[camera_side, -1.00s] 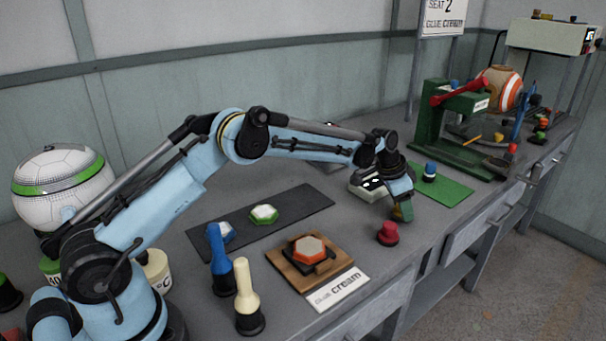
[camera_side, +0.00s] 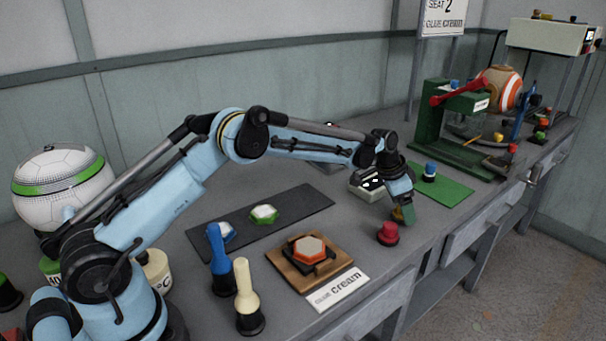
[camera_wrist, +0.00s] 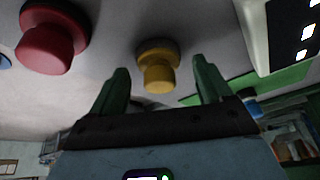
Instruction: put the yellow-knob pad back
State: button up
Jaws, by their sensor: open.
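The yellow-knob pad (camera_wrist: 158,68) has a round yellow knob on a dark base and stands on the grey bench. In the side view only a bit of its yellow (camera_side: 396,214) shows; the rest is hidden by my gripper (camera_side: 404,216). In the wrist view my gripper (camera_wrist: 160,82) has its two green fingers apart, with the yellow knob showing between them. The fingers are not visibly closed on the knob, and I cannot tell whether either touches it.
A red-knob pad (camera_side: 388,233) stands close beside it, also large in the wrist view (camera_wrist: 52,38). A blue-knob pad (camera_side: 430,171) stands on a green mat (camera_side: 455,193). A white box (camera_side: 366,188) is behind my gripper. A green press (camera_side: 428,130) stands farther right.

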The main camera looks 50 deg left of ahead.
jog(key=v, duration=1.2)
jog(key=s+r+n+t+y, duration=0.1)
jog(key=s+r+n, duration=0.15)
jog(key=s, duration=0.45)
jog(key=s+r+n, duration=0.1)
jog(key=s+r, duration=0.3)
jog(key=s, duration=0.2)
jog(key=s+f+n+t+y, duration=0.1)
jog(key=s+f, duration=0.4)
jog(key=s, duration=1.1)
jog(key=shift+n+t, duration=0.5)
jog(key=shift+n, duration=0.35)
